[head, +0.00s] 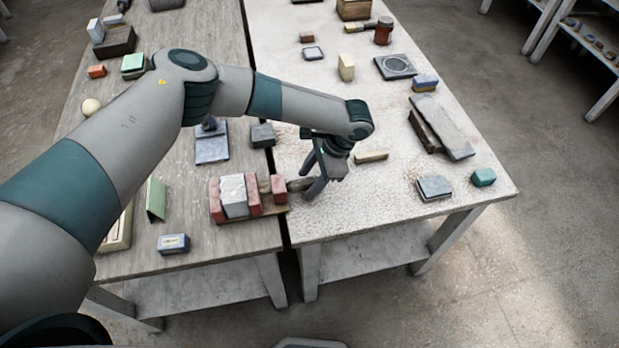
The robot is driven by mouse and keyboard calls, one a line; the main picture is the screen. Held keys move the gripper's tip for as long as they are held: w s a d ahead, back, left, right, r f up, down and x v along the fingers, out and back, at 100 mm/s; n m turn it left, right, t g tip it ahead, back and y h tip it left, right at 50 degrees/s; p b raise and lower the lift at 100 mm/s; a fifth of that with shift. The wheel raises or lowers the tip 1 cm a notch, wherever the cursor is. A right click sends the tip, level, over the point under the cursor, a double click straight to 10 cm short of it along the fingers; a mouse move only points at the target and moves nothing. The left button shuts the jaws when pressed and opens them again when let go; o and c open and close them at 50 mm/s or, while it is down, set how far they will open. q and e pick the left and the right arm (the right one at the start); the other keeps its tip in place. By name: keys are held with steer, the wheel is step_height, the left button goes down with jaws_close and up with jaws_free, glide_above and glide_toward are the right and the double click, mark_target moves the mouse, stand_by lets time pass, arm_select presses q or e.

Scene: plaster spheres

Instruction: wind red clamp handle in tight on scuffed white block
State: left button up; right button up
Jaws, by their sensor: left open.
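The clamp (279,190) has red upright jaws on a wooden base and sits at the front right edge of the left table. The scuffed white block (234,196) stands between two red uprights on its left side. A short brownish screw and handle end (298,184) comes out of the rightmost red upright, toward the right table. My left gripper (310,177) is open at this handle end, with fingers pointing down and left. The fingers partly hide the handle, and I cannot tell whether they touch it. My right gripper is out of view.
A cream bar (371,156) lies right of my left gripper. A grey slab (442,127), a dark box (434,188) and a teal block (483,177) lie farther right. A blue-white box (173,243) is left of the clamp. A narrow gap separates the tables.

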arm_select(q)
steer(key=c, duration=1.1)
steer(key=shift+o, duration=0.2)
steer(key=shift+g+b, duration=0.3)
steer(key=shift+g, duration=0.1)
steer(key=shift+w+a+f+g+h+b, duration=0.1)
steer(key=shift+w+g+h+b, duration=0.1)
steer(key=shift+g+b, duration=0.15)
steer(key=shift+w+f+g+h+b, duration=0.1)
steer(key=shift+g+h+b, duration=0.1)
steer(key=shift+g+b, duration=0.15)
steer(key=g+b, duration=0.1)
steer(key=b, duration=0.1)
steer(key=m+g+b, duration=0.1)
steer(key=g+b, duration=0.1)
steer(key=shift+w+f+h+b, duration=0.15)
steer(key=shift+w+h+b, duration=0.05)
steer(key=shift+h+b, duration=0.2)
steer(key=shift+g+b, duration=0.4)
steer(key=shift+b, duration=0.2)
steer(key=shift+a+r+g, duration=0.1)
steer(key=shift+r+g, duration=0.15)
steer(key=shift+g, duration=0.05)
steer(key=shift+w, duration=0.1)
steer(key=o, duration=1.1)
steer(key=shift+c, duration=0.2)
